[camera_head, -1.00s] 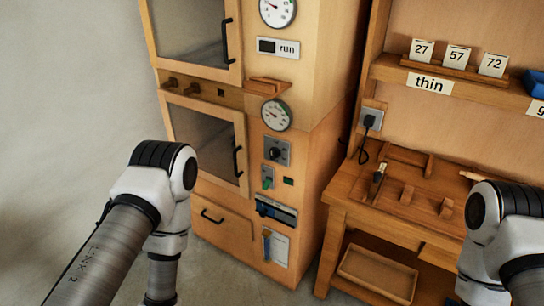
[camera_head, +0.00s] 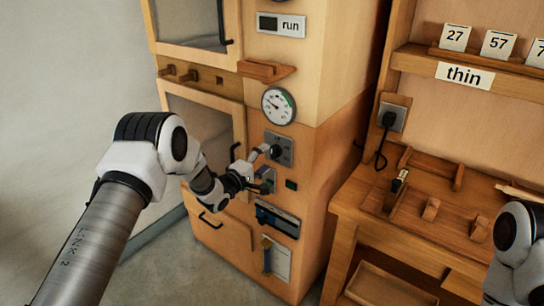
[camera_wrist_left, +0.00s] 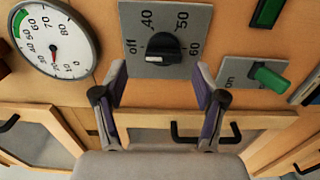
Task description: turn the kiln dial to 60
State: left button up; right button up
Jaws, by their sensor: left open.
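The kiln dial (camera_head: 275,150) is a black knob on a grey plate on the kiln front. In the left wrist view the dial (camera_wrist_left: 168,46) has marks off, 40, 50 and 60 around it. Its white pointer mark sits at the lower left, on the side of off. My left gripper (camera_head: 260,168) is open and empty in front of the kiln panel. In the left wrist view the left gripper's fingertips (camera_wrist_left: 160,78) are spread just below the dial, which is not gripped. My right gripper is out of view; only part of that arm shows.
A round gauge (camera_head: 278,105) is above the dial; its red needle reads low in the wrist view. A green switch (camera_wrist_left: 268,77) marked on is beside the dial plate. A wooden ledge (camera_head: 266,70) juts out above the gauge. A workbench (camera_head: 430,225) stands right.

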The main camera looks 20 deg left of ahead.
aim_at(272, 154)
pick_arm(q)
jog(key=x, duration=0.4)
jog(key=shift+w+f, duration=0.1)
jog(key=shift+f, duration=0.2)
jog(key=shift+r, duration=0.15)
jog(key=shift+c, duration=0.4)
jog(key=c, duration=1.1)
